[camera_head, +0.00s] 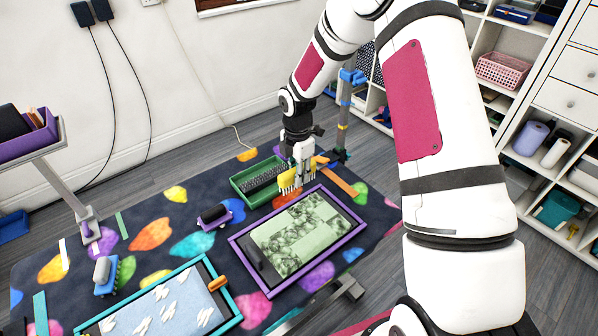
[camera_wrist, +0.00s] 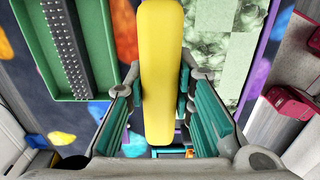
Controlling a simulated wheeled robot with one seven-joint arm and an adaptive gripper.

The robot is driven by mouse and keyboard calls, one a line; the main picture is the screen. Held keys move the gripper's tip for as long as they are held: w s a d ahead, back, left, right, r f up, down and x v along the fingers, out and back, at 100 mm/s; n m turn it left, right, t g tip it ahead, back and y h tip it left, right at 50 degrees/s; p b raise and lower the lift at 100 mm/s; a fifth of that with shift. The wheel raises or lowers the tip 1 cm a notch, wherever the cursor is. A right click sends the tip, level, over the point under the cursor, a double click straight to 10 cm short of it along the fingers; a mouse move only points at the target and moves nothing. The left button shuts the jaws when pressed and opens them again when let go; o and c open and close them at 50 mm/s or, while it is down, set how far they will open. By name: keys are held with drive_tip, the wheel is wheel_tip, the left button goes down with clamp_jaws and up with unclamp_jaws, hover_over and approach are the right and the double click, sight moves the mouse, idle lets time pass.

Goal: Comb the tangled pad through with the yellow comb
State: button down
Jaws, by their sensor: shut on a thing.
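My gripper (camera_head: 304,168) is shut on the yellow comb (camera_head: 290,181), which hangs with its teeth downward. In the wrist view the comb's long yellow back (camera_wrist: 160,60) lies between the teal finger pads. The green pad (camera_head: 293,237) lies in a purple-rimmed tray (camera_head: 247,261). Some patches of the pad look mottled and tangled, others pale and smooth. The comb is near the pad's far left edge, between the pad and a green tray; I cannot tell if it touches anything. In the wrist view the pad (camera_wrist: 220,30) is right of the comb.
The green tray (camera_head: 242,192) holds a dark bristled strip (camera_head: 265,178). A teal-rimmed tray (camera_head: 235,318) with a blue pad is at front left. A purple-based brush (camera_head: 214,216) and a blue one (camera_head: 107,276) stand on the spotted mat. A blue-topped post (camera_head: 345,105) stands behind my gripper.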

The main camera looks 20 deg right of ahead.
drive_tip(key=shift+f+b, duration=0.9)
drive_tip(key=shift+f, duration=2.1)
drive_tip(key=shift+f+b, duration=0.4)
drive_tip(key=shift+f, duration=0.6)
drive_tip(key=s+p, duration=0.1)
drive_tip(key=s, duration=0.1)
drive_tip(key=s+d+p, duration=0.1)
drive_tip(key=s, duration=0.1)
drive_tip(key=s+d+p, duration=0.1)
drive_tip(key=s+p, duration=0.1)
drive_tip(key=s, duration=0.1)
drive_tip(key=shift+r, duration=0.1)
drive_tip(key=shift+s+d, duration=0.25)
drive_tip(key=shift+s, duration=0.15)
drive_tip(key=s+p, duration=0.1)
drive_tip(key=s, duration=0.1)
drive_tip(key=s+d+p, duration=0.1)
drive_tip(key=s+p, duration=0.1)
drive_tip(key=s, duration=0.1)
drive_tip(key=s+d+p, duration=0.1)
drive_tip(key=s, duration=0.2)
drive_tip(key=shift+d+p, duration=0.25)
drive_tip(key=shift+p, duration=0.15)
